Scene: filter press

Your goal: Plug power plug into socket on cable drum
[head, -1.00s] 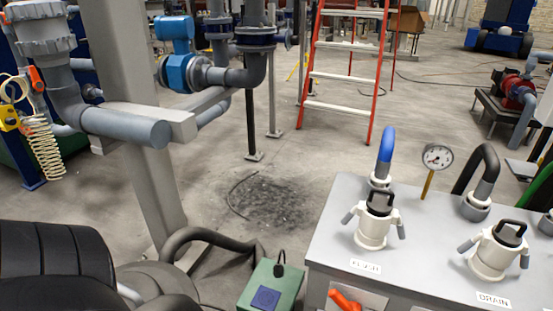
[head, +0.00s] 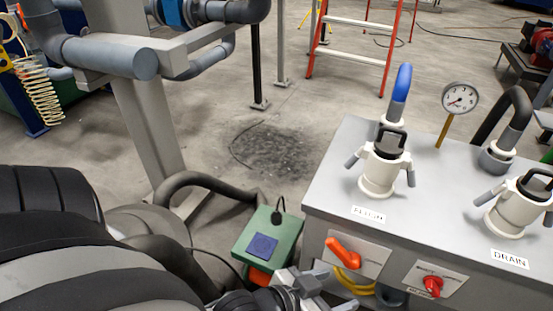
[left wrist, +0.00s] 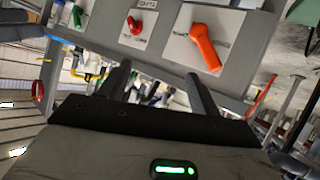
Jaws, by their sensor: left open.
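My left gripper (head: 325,287) is at the bottom of the head view, in front of the grey cabinet, between the green box (head: 285,238) and the cabinet's front. Its two dark fingers stand apart with nothing held between them in the left wrist view (left wrist: 158,88). The green box stands on the floor and has a blue square panel on top and a black cable fitting (head: 278,216) at its far edge. An orange part (head: 259,277) shows low on its near side. I cannot make out a cable drum, its socket or the power plug for certain. My right gripper is out of view.
The grey cabinet (head: 335,200) carries white couplings, a gauge (head: 460,98), an orange handle (head: 342,251) and a red valve knob (head: 433,286). Yellow hose (head: 352,284) hangs at its front. A dark hose (head: 200,181) lies left of the green box.

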